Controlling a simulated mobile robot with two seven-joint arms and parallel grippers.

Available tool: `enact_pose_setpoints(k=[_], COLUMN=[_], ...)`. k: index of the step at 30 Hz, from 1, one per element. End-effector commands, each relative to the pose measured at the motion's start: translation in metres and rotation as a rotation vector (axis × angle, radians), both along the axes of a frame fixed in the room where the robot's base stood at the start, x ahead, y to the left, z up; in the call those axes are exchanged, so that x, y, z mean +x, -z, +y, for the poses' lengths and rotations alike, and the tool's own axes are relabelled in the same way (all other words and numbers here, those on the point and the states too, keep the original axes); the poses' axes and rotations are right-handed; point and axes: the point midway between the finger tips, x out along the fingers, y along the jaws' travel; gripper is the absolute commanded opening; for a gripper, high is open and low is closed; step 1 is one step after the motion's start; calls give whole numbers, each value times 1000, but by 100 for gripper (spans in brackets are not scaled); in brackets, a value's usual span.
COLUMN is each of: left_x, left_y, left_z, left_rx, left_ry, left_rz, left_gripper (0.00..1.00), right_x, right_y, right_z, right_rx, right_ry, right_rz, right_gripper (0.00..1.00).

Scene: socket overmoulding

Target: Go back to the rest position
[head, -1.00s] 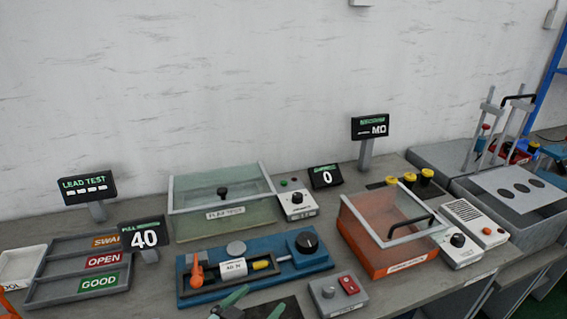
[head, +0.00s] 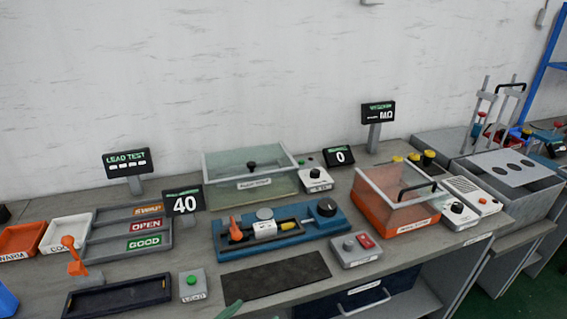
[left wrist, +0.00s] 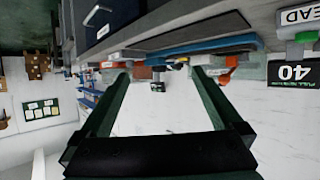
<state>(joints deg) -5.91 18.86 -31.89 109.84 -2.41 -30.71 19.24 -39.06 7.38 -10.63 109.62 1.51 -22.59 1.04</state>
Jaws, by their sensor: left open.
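My left gripper (left wrist: 160,76) is open in the left wrist view, with its two dark green fingers wide apart and nothing between them. That view is upside down, with the bench and white wall beyond the fingers. In the head view, a green fingertip (head: 231,309) shows at the bottom edge, in front of the black mat (head: 276,275) and apart from the fixtures. The rest of that gripper is out of the frame. My right gripper is not seen.
A blue fixture (head: 335,226) with an orange lever lies mid-bench. A clear-lidded box (head: 250,198), an orange box (head: 397,218) and sorting trays (head: 100,250) stand around it. A dark tray (head: 110,297) and green-button box (head: 193,285) are at the front left.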

Motion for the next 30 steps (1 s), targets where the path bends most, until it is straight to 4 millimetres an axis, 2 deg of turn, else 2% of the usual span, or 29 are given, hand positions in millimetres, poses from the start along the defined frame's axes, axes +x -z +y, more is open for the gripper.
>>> enact_pose_setpoints(k=[5,9,12,15,19,30], left_x=[-41,-87,-119,-141,-155,-155], left_y=[46,85,108,121,128,129], left_z=[26,56,76,91,100,100], left_rx=[-4,20,46,68,85,86], left_ry=[-73,-145,-189,-218,-234,-234], left_rz=[95,181,235,271,289,290], left_gripper=[100,100,100,100,100,100], right_x=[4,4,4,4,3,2], right_y=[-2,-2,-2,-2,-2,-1], right_z=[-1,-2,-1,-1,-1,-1], right_rx=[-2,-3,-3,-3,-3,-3], right_ry=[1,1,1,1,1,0], right_rz=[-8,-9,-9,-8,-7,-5], right_gripper=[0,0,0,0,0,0])
